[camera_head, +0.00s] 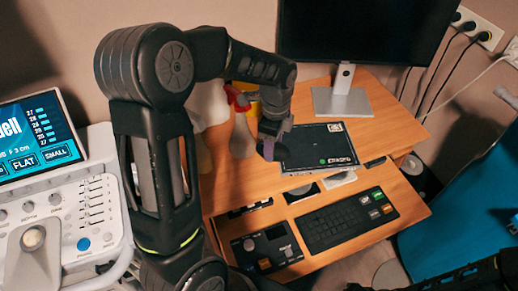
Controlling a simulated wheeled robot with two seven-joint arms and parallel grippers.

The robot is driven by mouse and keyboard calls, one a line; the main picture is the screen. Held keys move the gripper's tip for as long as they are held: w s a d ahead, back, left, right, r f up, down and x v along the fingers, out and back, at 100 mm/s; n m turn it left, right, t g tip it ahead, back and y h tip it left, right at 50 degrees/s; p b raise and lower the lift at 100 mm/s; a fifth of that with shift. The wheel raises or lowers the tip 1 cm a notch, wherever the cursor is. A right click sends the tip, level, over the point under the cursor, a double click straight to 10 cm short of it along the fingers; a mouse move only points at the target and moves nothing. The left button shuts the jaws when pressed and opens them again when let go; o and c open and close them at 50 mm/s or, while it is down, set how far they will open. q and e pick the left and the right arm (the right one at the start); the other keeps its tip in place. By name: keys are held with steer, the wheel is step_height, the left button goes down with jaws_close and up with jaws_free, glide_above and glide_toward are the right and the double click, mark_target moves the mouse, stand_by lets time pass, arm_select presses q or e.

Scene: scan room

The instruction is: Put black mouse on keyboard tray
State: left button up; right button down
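The keyboard tray (297,211) is a pulled-out wooden shelf below the desktop, holding a black keyboard (345,219). My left arm reaches over the desk from the left. My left gripper (271,148) points down beside the left edge of a flat black box (320,147) on the desk. Its fingers are dark and small, so I cannot tell whether they are open or hold anything. I cannot make out the black mouse for certain; a small dark item (375,162) lies near the desk's front edge. My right arm shows only at the bottom right; its gripper is not clearly visible.
A monitor (365,30) on a silver stand (342,98) stands at the back of the desk (392,125). A control panel (267,249) is on the tray's left part. An ultrasound console (65,215) is at left, and a blue couch (470,220) at right.

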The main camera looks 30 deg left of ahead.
arm_select(q)
steer(key=w+d+r+n, duration=0.3)
steer(key=d+n, duration=0.6)
steer(key=n, duration=0.6)
steer(key=shift+w+r+n, duration=0.2)
steer(key=shift+w+n, duration=0.1)
steer(key=shift+w, duration=1.1)
steer(key=shift+d, duration=0.1)
